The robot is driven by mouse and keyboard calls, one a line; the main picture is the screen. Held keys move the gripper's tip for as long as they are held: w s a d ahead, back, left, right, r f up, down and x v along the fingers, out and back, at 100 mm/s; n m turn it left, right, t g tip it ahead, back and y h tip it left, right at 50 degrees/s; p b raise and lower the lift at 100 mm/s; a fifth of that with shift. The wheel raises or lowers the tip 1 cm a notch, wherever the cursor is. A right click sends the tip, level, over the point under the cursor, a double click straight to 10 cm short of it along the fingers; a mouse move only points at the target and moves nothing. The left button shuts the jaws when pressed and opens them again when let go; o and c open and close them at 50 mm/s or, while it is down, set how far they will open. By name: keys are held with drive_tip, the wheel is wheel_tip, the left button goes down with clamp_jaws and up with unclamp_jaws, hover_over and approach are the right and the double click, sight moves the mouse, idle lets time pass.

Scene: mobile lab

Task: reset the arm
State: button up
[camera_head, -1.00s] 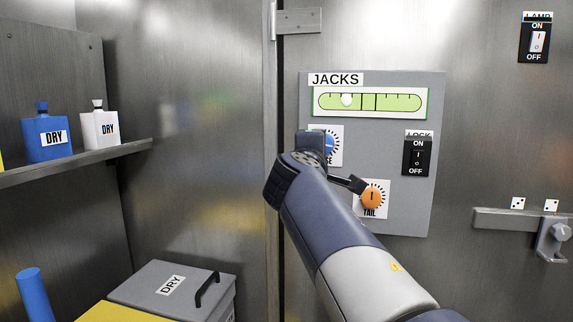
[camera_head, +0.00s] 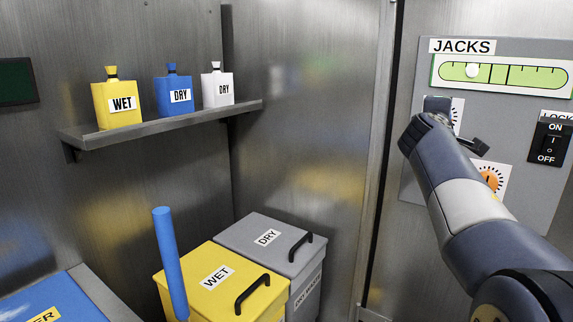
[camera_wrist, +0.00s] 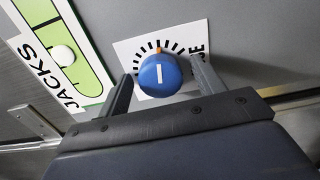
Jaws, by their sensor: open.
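My gripper (camera_wrist: 164,82) is open in the wrist view, with one finger on each side of a round blue knob (camera_wrist: 160,75). The knob has a white bar and sits on a white dial label. I cannot tell whether either finger touches it. In the head view my arm reaches up from the lower right to the grey JACKS panel (camera_head: 412,185). My wrist hides most of the blue knob there, and one dark finger shows beside it.
An orange knob (camera_head: 490,179) sits below my wrist, partly behind my arm. A black lock switch (camera_head: 550,143) is to the right. A shelf (camera_head: 160,128) with bottles is at left. A yellow bin (camera_head: 195,262), a grey bin (camera_head: 290,228) and a blue upright rod (camera_head: 170,262) stand below.

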drive_tip(key=shift+s, duration=0.1)
drive_tip(key=b+v, duration=0.1)
drive_tip(key=v, duration=0.9)
drive_tip(key=w+d+n+p, duration=0.5)
drive_tip(key=w+n+p, duration=0.3)
drive_tip(key=n+p, duration=1.1)
drive_tip(key=shift+w+d+n, duration=0.15)
drive_tip(key=shift+w+n, duration=0.1)
drive_tip(key=shift+n, duration=0.05)
idle(0.4)
drive_tip(key=shift+r, duration=0.1)
